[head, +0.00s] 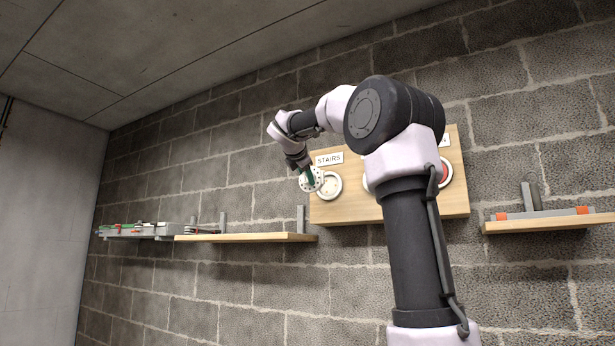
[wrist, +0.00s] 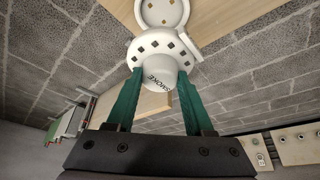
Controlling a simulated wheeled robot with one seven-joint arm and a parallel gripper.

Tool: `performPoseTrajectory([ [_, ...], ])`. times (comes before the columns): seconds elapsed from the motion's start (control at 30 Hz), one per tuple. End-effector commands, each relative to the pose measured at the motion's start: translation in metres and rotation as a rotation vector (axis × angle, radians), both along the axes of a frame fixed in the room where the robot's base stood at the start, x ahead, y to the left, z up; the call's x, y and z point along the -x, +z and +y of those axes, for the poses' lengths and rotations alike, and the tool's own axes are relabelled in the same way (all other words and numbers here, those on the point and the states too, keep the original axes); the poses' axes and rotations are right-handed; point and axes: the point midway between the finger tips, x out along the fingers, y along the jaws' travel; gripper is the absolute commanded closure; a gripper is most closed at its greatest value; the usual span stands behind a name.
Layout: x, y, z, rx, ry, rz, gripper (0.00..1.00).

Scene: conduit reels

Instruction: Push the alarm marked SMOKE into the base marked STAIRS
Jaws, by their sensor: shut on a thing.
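My gripper (wrist: 157,103) is shut on the white round alarm marked SMOKE (wrist: 152,50); its green fingers hold the narrower part that bears the word. In the head view the alarm (head: 311,179) is at the left end of the wooden board, and my gripper (head: 308,172) is beside it. The round white base (head: 331,186) under the STAIRS label (head: 329,158) is just right of the alarm and partly covered by it. The base also shows at the top of the wrist view (wrist: 162,10), with contacts inside. Whether alarm and base touch is unclear.
The wooden board (head: 350,208) on the block wall carries a red-centred round piece (head: 444,172) at right; my arm hides its middle. A left shelf (head: 245,237) holds several items, and a right shelf (head: 550,223) holds a grey piece with orange parts.

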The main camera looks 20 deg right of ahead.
Motion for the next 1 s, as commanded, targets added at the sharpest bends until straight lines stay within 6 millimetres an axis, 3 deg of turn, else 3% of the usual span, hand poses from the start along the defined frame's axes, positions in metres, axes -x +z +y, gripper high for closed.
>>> performPoseTrajectory([
  [0.17,0.0,0.006,-0.004,0.007,-0.001,-0.005,1.0],
  [1.0,-0.049,0.005,-0.067,0.003,-0.002,-0.005,1.0],
])
